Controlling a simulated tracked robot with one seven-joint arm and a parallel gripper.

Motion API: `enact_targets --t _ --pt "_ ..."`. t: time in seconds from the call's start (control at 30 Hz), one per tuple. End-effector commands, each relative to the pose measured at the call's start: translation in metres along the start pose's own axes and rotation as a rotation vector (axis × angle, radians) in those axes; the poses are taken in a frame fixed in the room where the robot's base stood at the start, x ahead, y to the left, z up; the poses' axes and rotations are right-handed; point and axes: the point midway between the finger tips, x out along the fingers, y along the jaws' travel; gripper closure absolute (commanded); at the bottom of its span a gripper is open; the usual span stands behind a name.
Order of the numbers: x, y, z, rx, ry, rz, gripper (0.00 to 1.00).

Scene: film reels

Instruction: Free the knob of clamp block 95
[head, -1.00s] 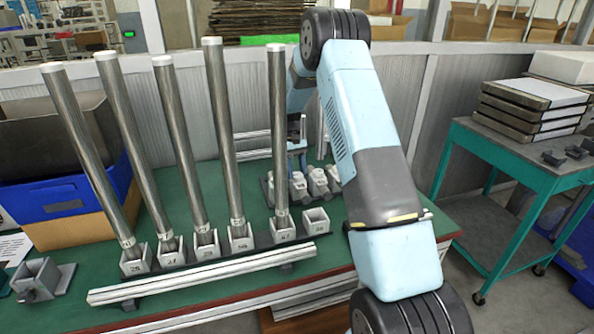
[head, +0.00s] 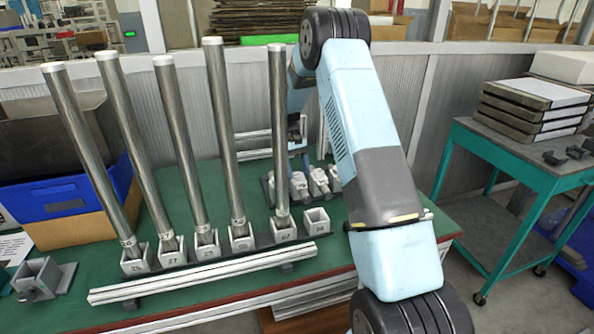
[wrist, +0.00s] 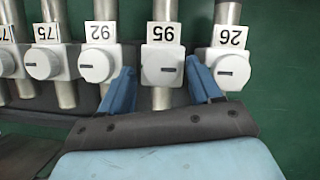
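Clamp block 95 (wrist: 158,88) is white, with its number on a plate, and is seen from above in the wrist view. Its round knob (wrist: 164,68) has a dark slot lying across the picture. My gripper (wrist: 160,66) is open, with one blue finger on each side of block 95. The fingertips are apart from the knob, in the gaps beside the neighbouring blocks; I cannot tell whether they touch those. In the head view my gripper (head: 293,160) is at the clamp row, mostly hidden by tubes and arm.
Block 92 (wrist: 97,62) is close on the left and block 26 (wrist: 229,68) close on the right. Several steel tubes (head: 226,140) stand in numbered sockets in front of the clamp row. An empty socket (head: 316,221) is at the right end. Green bench is bare beyond block 26.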

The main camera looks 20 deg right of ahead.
Motion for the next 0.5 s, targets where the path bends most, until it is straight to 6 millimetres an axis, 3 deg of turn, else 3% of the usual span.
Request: enact_targets --t 0.33,0.5 --pt "-0.002 -0.001 0.0 -0.001 0.001 -0.001 0.31" --pt "-0.019 -0.001 -0.001 -0.001 0.003 0.0 0.31"
